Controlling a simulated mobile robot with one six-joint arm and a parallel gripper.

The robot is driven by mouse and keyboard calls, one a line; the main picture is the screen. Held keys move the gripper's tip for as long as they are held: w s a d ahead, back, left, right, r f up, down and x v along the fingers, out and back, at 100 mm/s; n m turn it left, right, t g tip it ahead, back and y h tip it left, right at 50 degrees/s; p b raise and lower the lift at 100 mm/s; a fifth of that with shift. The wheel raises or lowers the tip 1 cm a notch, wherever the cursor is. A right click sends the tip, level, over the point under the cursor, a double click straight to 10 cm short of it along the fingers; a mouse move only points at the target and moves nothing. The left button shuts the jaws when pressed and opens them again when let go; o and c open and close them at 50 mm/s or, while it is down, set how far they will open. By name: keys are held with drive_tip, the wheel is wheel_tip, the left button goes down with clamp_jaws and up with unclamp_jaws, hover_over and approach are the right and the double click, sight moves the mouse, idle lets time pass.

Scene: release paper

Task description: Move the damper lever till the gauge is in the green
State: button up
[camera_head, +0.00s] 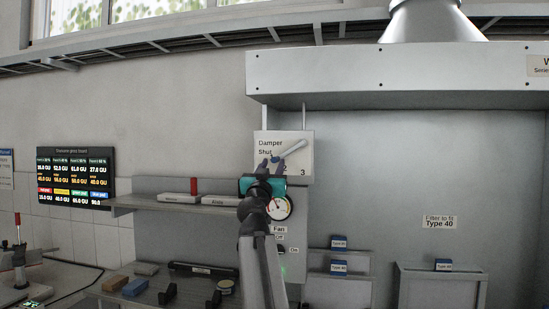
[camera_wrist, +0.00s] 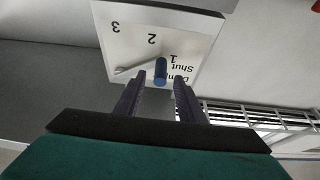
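The damper panel (camera_head: 301,168) is a white plate marked Damper, Shut and 3. In the wrist view the panel (camera_wrist: 185,38) appears upside down with 1, 2, 3 and Shut. The grey damper lever (camera_head: 292,149) slants across it; its blue knob (camera_wrist: 160,71) lies near the 1 and Shut marks. My gripper (camera_head: 268,164) is in front of the panel. In the wrist view my gripper (camera_wrist: 158,80) is open, with a finger on either side of the knob and visible gaps. The round gauge (camera_head: 282,208) is below, partly hidden by my arm; its needle reading is unclear.
A Fan switch (camera_head: 280,250) sits below the gauge. A shelf (camera_head: 150,203) with grey blocks is left of my arm. The hood (camera_head: 400,75) overhangs the panel.

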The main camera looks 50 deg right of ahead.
sight(289, 151)
drive_tip(key=shift+p+x, duration=0.7)
drive_tip(key=shift+x, duration=1.55)
drive_tip(key=shift+f, duration=0.1)
clamp_jaws()
